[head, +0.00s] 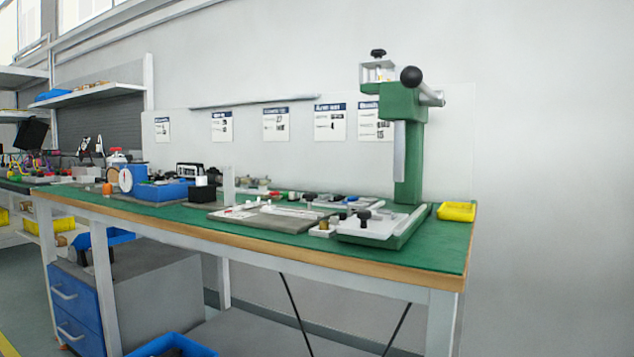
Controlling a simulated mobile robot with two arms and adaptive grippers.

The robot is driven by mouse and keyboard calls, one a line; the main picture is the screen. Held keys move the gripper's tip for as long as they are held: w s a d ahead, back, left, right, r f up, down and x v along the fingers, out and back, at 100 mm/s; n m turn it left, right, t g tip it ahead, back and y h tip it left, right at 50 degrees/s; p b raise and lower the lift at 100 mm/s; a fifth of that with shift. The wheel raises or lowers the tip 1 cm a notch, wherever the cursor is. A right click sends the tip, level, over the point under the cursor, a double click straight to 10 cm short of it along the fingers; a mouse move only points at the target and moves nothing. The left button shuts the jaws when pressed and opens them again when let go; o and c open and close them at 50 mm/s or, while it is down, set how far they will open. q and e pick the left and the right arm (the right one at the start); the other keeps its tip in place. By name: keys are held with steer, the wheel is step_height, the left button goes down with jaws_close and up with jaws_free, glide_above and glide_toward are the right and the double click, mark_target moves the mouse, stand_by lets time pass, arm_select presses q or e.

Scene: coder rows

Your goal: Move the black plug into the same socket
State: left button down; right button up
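I cannot tell for certain which thing is the black plug or its socket at this distance. A small black knob-like piece (364,215) stands upright on the white tray (370,230) at the foot of the green press. Another small dark piece (334,220) is just left of it, by a small white block (320,232) with a brownish top. A black block with a white upper part (202,190) stands further left on the bench. Neither of my grippers is in view.
The green-topped workbench (440,262) has a wooden edge. A green press (408,150) with a black-knobbed lever stands at its right, beside a yellow bin (456,211). Blue drawers (78,310) are below.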

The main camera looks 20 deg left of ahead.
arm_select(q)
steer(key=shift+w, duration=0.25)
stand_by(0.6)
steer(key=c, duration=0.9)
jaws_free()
